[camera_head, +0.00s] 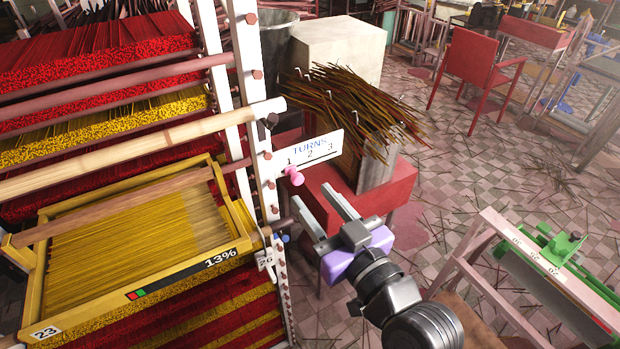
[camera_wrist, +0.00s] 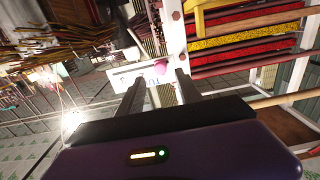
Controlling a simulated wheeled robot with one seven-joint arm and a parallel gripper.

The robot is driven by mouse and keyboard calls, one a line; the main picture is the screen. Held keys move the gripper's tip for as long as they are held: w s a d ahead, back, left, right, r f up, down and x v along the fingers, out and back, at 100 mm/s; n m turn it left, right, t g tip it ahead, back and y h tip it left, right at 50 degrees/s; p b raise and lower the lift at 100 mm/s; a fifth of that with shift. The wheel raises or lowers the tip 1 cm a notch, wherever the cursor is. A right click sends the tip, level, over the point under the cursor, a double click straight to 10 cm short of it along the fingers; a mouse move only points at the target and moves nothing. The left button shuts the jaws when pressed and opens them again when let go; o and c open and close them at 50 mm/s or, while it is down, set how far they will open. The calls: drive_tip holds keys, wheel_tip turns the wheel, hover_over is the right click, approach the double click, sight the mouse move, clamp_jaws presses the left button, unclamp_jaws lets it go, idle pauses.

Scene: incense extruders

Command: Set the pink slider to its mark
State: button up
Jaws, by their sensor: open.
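The pink slider (camera_head: 293,175) sits near the left end of a white scale plate (camera_head: 318,146) marked TURNS with 1, 2 and 3, by the numeral 1. The plate is fixed to the white rack post. My gripper (camera_head: 323,212) is open, below and to the right of the slider, with nothing between its fingers. In the wrist view the slider (camera_wrist: 164,67) shows just past the fingertips, in the gap between them. The plate (camera_wrist: 140,74) is behind it there, tilted and partly hidden by a finger. I cannot tell which mark is the target.
A yellow-framed tray (camera_head: 130,252) reading 13% is on the rack at left. A blue knob (camera_head: 284,238) is below the slider, close to my gripper. A red stand (camera_head: 365,195) with incense bundles (camera_head: 345,100) is behind. A green device (camera_head: 545,255) is at right.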

sight(299, 181)
drive_tip(key=shift+p+x, duration=0.45)
drive_tip(key=shift+x, duration=2.15)
clamp_jaws()
